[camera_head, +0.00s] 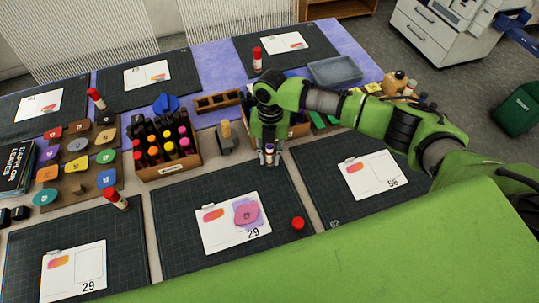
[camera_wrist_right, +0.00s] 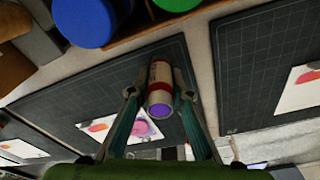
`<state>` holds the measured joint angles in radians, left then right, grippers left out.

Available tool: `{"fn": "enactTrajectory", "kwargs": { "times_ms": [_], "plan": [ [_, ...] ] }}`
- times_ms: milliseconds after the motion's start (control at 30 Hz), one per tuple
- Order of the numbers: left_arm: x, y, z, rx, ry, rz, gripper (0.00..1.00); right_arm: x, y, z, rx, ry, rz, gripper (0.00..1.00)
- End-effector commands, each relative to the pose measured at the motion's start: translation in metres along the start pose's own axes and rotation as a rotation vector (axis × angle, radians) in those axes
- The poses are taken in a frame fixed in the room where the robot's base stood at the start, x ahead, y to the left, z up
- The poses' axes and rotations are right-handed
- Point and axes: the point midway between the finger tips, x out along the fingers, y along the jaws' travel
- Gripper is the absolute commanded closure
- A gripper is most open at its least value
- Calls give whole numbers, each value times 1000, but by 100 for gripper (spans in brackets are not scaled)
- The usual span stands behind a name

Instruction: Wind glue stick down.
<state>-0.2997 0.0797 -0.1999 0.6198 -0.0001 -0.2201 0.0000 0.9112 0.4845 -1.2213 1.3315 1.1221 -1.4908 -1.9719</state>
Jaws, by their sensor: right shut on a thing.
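A white and red glue stick (camera_head: 269,154) is between the fingers of my right gripper (camera_head: 269,160), above the back edge of the middle front mat. In the right wrist view my right gripper (camera_wrist_right: 160,88) is shut on the glue stick (camera_wrist_right: 160,75), and its uncapped purple end faces the camera. How far the purple glue stands out of the tube is hard to tell. A red cap (camera_head: 298,223) lies on the middle mat, right of a card with a pink and purple patch (camera_head: 232,222). My left gripper is not in view.
A wooden crate of coloured bottles (camera_head: 167,167) stands left of my right gripper, with a wooden-handled tool (camera_head: 226,138) between them. A grey tray (camera_head: 335,70) is at the back. The middle mat's right part is mostly clear.

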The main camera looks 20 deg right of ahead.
Motion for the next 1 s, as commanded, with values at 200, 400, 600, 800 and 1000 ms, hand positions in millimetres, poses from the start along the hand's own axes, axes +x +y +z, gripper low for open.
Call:
{"fn": "enactTrajectory", "kwargs": {
  "times_ms": [200,400,600,800,1000],
  "plan": [
    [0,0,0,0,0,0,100,0,-1,0,1,0,-2,98],
    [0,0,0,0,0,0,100,0,-1,0,1,0,-1,61],
    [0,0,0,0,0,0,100,0,0,0,1,0,-1,61],
    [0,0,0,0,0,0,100,0,0,0,0,0,0,42],
    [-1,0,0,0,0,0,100,-1,0,0,0,0,0,42]
  ]
}}
